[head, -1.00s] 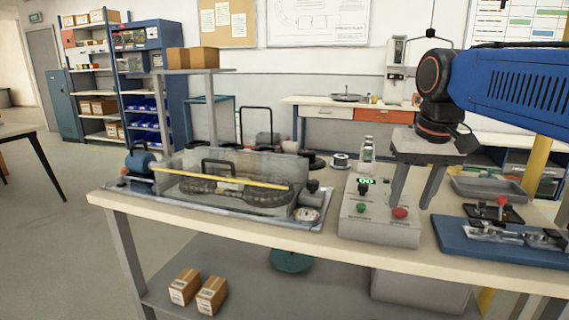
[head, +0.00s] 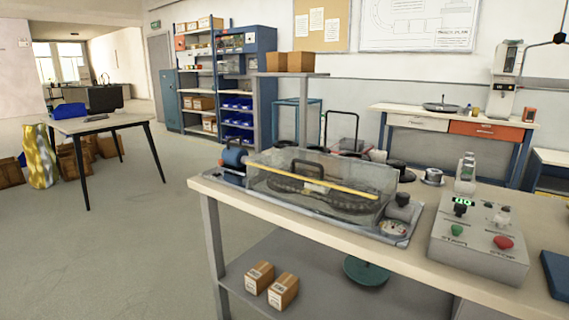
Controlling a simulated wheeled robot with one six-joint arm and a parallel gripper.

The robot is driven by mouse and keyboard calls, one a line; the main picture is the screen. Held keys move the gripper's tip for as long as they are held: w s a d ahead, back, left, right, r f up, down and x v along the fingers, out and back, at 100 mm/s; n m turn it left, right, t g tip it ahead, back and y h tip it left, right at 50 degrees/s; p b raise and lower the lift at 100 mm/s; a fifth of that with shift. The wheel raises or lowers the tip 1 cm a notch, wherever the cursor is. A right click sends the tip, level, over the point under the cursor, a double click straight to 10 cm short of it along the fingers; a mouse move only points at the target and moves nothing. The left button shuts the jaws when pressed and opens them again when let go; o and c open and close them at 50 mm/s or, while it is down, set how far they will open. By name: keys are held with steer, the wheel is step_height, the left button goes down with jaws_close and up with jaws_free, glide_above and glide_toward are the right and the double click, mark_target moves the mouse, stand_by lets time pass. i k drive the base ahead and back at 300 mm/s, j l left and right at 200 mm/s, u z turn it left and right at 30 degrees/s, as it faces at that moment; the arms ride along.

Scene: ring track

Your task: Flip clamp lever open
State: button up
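My gripper and arm are not in view. No clamp lever can be made out for certain. The edge of a blue board (head: 556,275) shows at the far right of the bench, and whatever stands on it is outside the picture. The ring track unit (head: 312,186) sits on the bench under a clear cover, with a black handle on top and a yellow bar (head: 310,177) running across it. A blue motor-like part (head: 233,158) is at its left end.
A grey control box (head: 480,245) with a green display, green and red buttons stands right of the track. The bench edge (head: 330,240) faces open floor (head: 130,255). Two cartons (head: 272,283) lie on the lower shelf. A black-legged table (head: 98,126) stands left.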

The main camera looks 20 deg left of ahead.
mark_target(220, 162)
steer(key=u, duration=1.2)
